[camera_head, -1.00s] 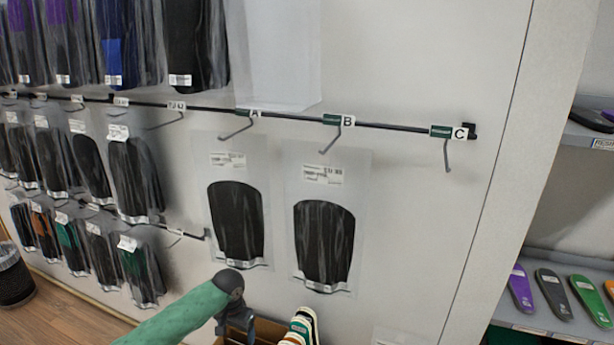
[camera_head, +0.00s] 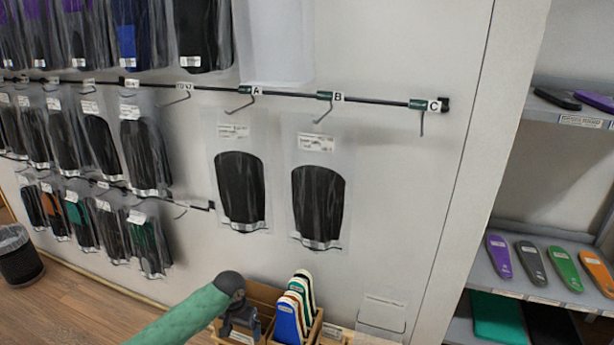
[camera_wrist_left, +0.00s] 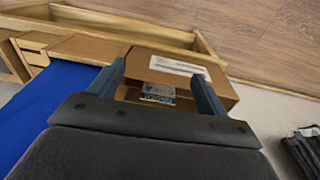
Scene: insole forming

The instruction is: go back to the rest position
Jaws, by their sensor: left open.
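My left gripper (camera_head: 238,328) shows low in the middle of the head view, at the end of my green-sleeved arm. It is in front of wooden bins near the bottom edge. In the left wrist view its two blue-grey fingers (camera_wrist_left: 163,85) stand apart with nothing gripped between them. Behind the fingers is a brown cardboard box (camera_wrist_left: 180,70) with white labels. My right gripper is in neither view.
A bin of upright insoles (camera_head: 290,318) stands just right of the gripper. The wall rail (camera_head: 380,99) has hooks marked A, B and C, with bagged black insoles around it. Shelves with coloured insoles (camera_head: 530,259) are at right. A dark bin (camera_head: 18,262) stands at left.

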